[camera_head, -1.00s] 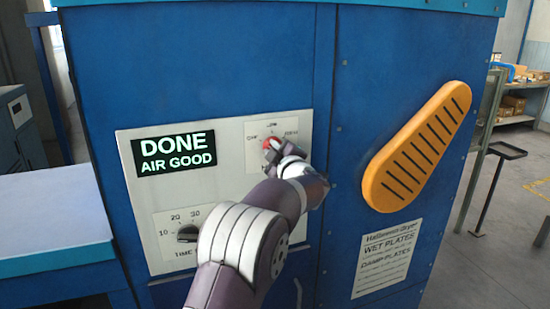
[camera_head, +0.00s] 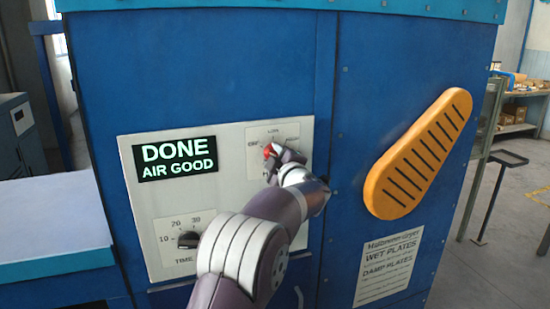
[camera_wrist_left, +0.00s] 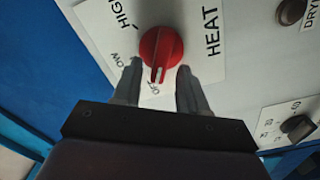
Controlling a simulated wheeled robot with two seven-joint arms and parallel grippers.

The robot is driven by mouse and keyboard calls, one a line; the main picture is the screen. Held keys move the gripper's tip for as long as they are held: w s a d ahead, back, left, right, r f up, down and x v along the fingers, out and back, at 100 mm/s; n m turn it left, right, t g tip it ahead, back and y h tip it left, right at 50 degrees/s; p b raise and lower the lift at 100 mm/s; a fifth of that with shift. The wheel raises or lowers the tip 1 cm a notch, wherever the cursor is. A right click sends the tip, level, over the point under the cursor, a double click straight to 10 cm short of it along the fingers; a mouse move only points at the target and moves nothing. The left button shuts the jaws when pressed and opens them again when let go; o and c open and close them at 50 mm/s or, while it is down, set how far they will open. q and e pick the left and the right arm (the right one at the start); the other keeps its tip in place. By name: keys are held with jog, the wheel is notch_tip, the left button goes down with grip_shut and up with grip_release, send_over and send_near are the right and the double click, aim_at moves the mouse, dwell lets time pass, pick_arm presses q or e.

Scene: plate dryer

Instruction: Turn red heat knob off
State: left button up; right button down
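The red heat knob (camera_head: 268,151) is on the upper right of the dryer's white control panel, with OFF to its left and LOW above it. It also shows in the left wrist view (camera_wrist_left: 161,45), where its ridge points at the OFF mark. My left gripper (camera_head: 273,160) is at the knob and hides part of it in the head view. In the left wrist view the fingers (camera_wrist_left: 158,82) are apart, one on either side of the ridge's OFF end, with gaps visible between. My right gripper is not in view.
The display (camera_head: 175,159) reads DONE, AIR GOOD. A black timer knob (camera_head: 188,240) is lower on the panel. A large orange slotted handle (camera_head: 418,153) stands out from the dryer's right side. A blue-edged table (camera_head: 50,220) is at left.

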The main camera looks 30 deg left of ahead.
pick_arm(q)
jog(key=b+v, duration=0.2)
jog(key=v, duration=1)
jog(key=shift+s+d+b, duration=0.25)
jog(key=shift+b, duration=0.15)
